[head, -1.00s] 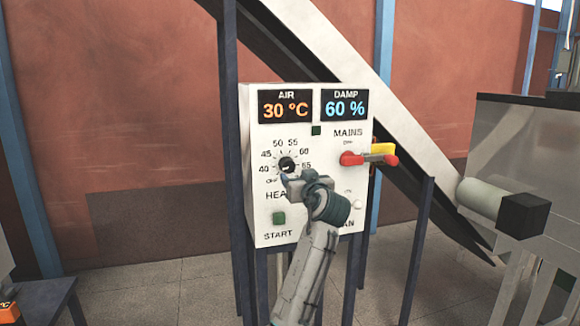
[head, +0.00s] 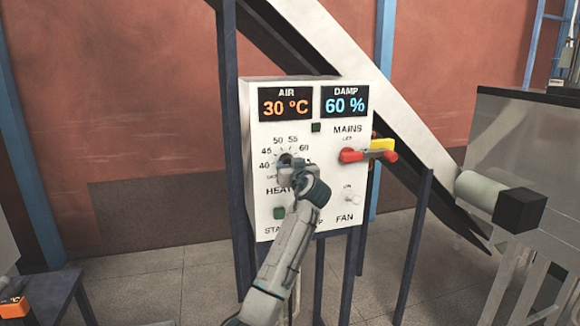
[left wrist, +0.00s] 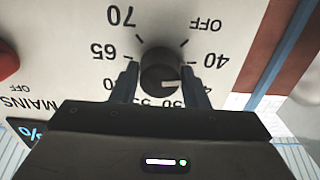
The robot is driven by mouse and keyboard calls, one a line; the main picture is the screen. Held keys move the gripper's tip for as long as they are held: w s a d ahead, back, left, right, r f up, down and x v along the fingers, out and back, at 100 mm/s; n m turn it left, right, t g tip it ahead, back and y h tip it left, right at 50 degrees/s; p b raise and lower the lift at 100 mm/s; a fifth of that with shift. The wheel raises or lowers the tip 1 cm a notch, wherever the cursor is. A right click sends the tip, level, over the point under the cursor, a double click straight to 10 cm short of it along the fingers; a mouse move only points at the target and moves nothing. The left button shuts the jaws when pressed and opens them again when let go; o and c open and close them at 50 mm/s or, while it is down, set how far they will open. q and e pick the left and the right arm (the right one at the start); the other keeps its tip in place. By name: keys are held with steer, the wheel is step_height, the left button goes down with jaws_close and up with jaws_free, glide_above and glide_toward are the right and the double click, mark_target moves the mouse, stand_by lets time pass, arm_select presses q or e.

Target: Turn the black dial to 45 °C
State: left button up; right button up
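The black dial (left wrist: 160,72) is on the white control panel (head: 262,185), inside a printed ring of numbers. My left gripper (left wrist: 160,82) has one finger on each side of the dial, with what looks like a thin gap at each side. In the head view my left gripper (head: 291,168) covers most of the dial. The AIR display (head: 285,104) reads 30 °C. My right gripper is not in view.
The DAMP display (head: 345,102) reads 60 %. The red and yellow MAINS handle (head: 368,154) sticks out right of the dial. The green START button (head: 280,213) is below, and the FAN switch (head: 351,197) is at lower right.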

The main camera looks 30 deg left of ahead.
arm_select(q)
steer(key=c, duration=0.4)
steer(key=shift+m, duration=0.3)
steer(key=shift+s+m, duration=0.1)
steer(key=shift+m, duration=3.7)
steer(key=o, duration=0.9)
steer(key=shift+o, duration=0.2)
